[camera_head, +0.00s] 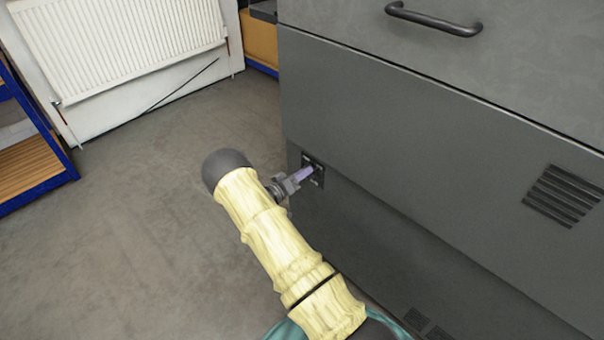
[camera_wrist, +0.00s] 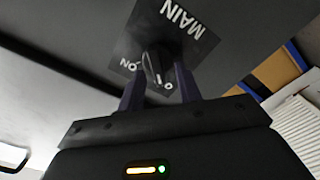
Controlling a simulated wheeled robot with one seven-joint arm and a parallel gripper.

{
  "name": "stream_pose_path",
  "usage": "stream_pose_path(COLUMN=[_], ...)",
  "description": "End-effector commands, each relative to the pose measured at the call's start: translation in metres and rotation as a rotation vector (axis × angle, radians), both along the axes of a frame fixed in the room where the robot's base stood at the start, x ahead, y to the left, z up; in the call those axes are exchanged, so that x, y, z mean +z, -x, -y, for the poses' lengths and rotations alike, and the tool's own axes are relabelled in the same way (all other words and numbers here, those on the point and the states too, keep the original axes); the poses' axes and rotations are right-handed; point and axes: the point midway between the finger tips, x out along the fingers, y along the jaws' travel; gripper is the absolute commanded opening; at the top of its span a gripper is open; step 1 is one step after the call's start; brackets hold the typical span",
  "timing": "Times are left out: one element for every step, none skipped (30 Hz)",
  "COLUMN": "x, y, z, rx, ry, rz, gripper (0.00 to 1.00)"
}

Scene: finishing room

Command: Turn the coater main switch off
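The main switch is a black square plate on the grey coater cabinet (camera_head: 420,130). In the wrist view the plate (camera_wrist: 203,29) appears upside down, with MAIN and ON lettering and a small O mark. Its dark rotary knob (camera_wrist: 154,64) has a light pointer line; I cannot tell its exact setting. My gripper (camera_wrist: 159,78) is open, with one dark finger on each side of the knob. Gaps show beside the knob, and I cannot tell whether either finger touches it. In the head view my gripper (camera_head: 308,172) is at the plate and hides most of it.
The cabinet has a dark handle (camera_head: 434,20) on its upper part and a louvred vent (camera_head: 563,195) at right. A white radiator (camera_head: 117,40) is on the back wall. A blue shelf with wooden boards (camera_head: 28,168) stands at left. The grey floor (camera_head: 130,240) is clear.

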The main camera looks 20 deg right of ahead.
Motion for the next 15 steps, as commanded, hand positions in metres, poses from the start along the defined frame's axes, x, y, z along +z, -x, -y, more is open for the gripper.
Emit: stream_pose_path(x=[0.001, 0.001, 0.001, 0.001, 0.001, 0.001, 0.001, 0.001, 0.001, 0.001, 0.001, 0.001, 0.001, 0.001, 0.001], y=[0.001, 0.002, 0.004, 0.006, 0.008, 0.010, 0.012, 0.014, 0.017, 0.019, 0.021, 0.024, 0.026, 0.028, 0.031], z=[-0.005, -0.009, -0.013, -0.018, -0.022, -0.030, -0.034, -0.039, -0.046, -0.052, -0.057, -0.064, -0.070, -0.076, -0.083], rx=[0.002, 0.003, 0.003, 0.002, 0.003, 0.004, 0.004, 0.002, 0.001, 0.001, 0.001, 0.000, 0.001, 0.001, 0.001], ry=[-0.001, -0.001, -0.001, -0.002, -0.001, -0.001, -0.002, -0.002, -0.001, -0.001, -0.002, -0.003, -0.002, 0.000, -0.002], rz=[0.000, 0.000, -0.001, -0.002, -0.001, -0.001, -0.001, -0.001, 0.000, -0.001, -0.002, -0.001, -0.002, -0.001, -0.002], gripper=[0.35, 0.35, 0.35, 0.35, 0.35, 0.35, 0.35, 0.35, 0.35, 0.35, 0.35, 0.35, 0.35, 0.35, 0.35])
